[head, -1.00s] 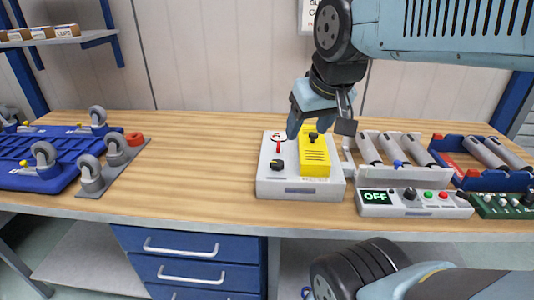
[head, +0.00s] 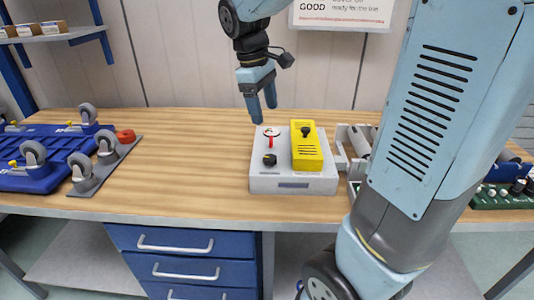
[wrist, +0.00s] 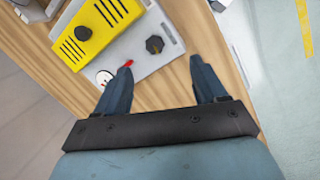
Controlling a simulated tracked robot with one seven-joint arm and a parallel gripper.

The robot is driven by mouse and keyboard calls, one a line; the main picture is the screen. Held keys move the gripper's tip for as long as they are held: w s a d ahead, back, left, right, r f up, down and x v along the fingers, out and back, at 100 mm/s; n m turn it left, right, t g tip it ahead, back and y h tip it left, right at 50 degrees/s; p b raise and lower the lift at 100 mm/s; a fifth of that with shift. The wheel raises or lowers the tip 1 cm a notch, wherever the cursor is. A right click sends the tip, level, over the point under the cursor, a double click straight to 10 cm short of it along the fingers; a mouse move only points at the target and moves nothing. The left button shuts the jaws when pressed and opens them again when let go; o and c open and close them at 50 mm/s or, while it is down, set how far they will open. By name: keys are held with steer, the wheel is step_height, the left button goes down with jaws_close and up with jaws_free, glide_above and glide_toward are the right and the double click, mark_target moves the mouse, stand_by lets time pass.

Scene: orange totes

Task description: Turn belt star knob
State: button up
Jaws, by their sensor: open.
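A light grey box (head: 292,184) stands on the wooden bench. A black lobed knob (head: 270,160) sits at its front left, and it also shows in the wrist view (wrist: 154,44). A yellow cover (head: 306,154) on the right of the box carries another black knob (head: 306,131). I cannot tell for sure which is the belt star knob. A red pointer (head: 270,141) on a white dial lies behind the front knob. My gripper (head: 263,112) is open and empty, pointing down above the back left of the box. In the wrist view, the fingers (wrist: 160,68) are apart, touching no knob.
Rollers (head: 358,138) and a green panel (head: 505,195) are to the right, partly hidden by my arm. A blue tray with casters (head: 40,165) and a grey plate with casters (head: 90,180) are at left. The bench between them and the box is clear.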

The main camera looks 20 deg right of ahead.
mark_target(270, 157)
steer(key=w+a+f+n+g+h, duration=0.2)
steer(key=w+f+n, duration=0.15)
steer(key=w, duration=0.25)
steer(key=x, duration=0.9)
steer(key=a+x, duration=0.1)
steer(key=x, duration=0.4)
steer(key=shift+w+f, duration=0.1)
steer(key=shift+f, duration=0.1)
steer(key=shift+d, duration=0.1)
steer(key=c, duration=1.1)
steer(key=shift+o, duration=0.2)
steer(key=shift+m, duration=0.45)
